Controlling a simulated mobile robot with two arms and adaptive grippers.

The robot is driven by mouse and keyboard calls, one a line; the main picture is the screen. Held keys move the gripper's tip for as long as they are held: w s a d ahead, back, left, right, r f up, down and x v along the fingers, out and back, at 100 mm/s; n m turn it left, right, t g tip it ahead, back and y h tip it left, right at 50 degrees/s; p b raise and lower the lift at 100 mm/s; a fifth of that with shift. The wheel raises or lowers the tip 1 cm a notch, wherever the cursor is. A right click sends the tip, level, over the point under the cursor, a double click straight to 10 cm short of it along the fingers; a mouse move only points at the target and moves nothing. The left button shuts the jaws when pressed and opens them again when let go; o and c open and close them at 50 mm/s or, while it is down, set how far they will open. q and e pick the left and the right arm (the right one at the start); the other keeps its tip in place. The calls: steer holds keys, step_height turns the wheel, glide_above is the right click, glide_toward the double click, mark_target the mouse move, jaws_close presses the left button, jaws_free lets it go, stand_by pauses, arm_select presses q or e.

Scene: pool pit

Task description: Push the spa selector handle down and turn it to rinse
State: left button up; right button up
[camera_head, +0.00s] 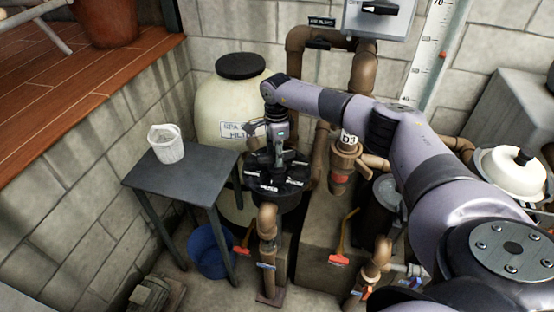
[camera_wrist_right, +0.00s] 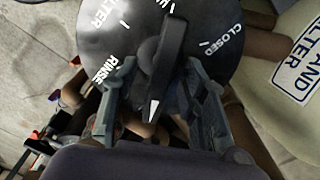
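The spa selector is a round black dial (camera_wrist_right: 105,40) with white labels; FILTER, RINSE and CLOSED can be read. Its black handle (camera_wrist_right: 165,55) has a white pointer tip, which points toward the bottom of the right wrist view, between RINSE and CLOSED. My right gripper (camera_wrist_right: 160,72) is open, with one finger on each side of the handle and gaps visible between. In the head view, the right gripper (camera_head: 278,158) is above the black selector (camera_head: 268,186), and its body hides most of the handle. Whether the handle is pressed down cannot be told. My left gripper is out of view.
A cream spa filter tank (camera_head: 215,105) stands behind the selector. A grey table (camera_head: 190,180) with a white bucket (camera_head: 166,143) is at left, a blue bucket (camera_head: 208,250) below. Brown pipes and orange-handled valves (camera_head: 340,245) crowd the front and right.

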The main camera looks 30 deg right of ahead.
stand_by(0.3)
step_height(320, 180, up, 7)
steer(key=p, duration=0.4)
steer(key=shift+r, duration=0.15)
